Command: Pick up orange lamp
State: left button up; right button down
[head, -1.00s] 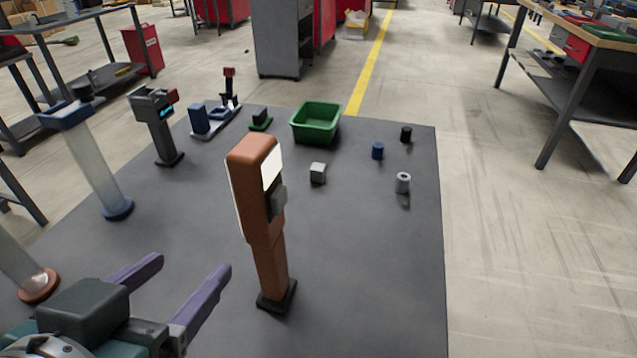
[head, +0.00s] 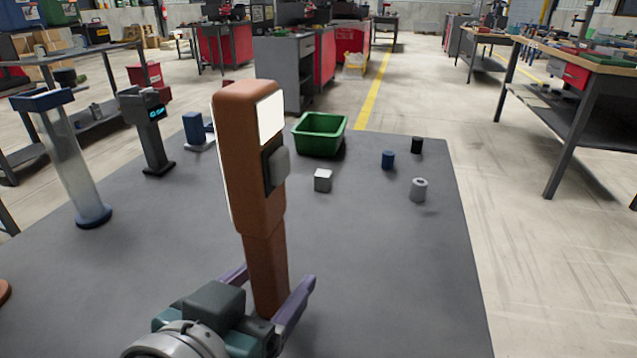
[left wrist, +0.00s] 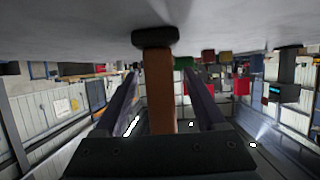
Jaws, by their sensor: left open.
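The orange lamp (head: 250,165) stands upright on the grey table, with a lit white panel and a dark grey knob-like part on its upper body. My left gripper (head: 272,285) is open at the lamp's lower stem, with one purple finger on each side of it. In the left wrist view, upside down, the orange stem (left wrist: 160,90) stands between the two fingers (left wrist: 162,100), with its dark base at the top. I see gaps there between stem and fingers. The lamp's base is hidden in the head view. My right gripper is not in view.
On the grey table (head: 390,290) stand a green bin (head: 320,135), a white cube (head: 323,180), a blue cylinder (head: 388,160), a black cylinder (head: 416,145) and a grey cylinder (head: 418,189). A clear column (head: 70,165) and a dark device (head: 150,130) stand left.

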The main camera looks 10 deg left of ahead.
pick_arm(q)
jog(key=x, duration=0.3)
jog(key=shift+w, duration=0.1)
jog(key=shift+c, duration=0.2)
grip_shut()
dwell(0.3)
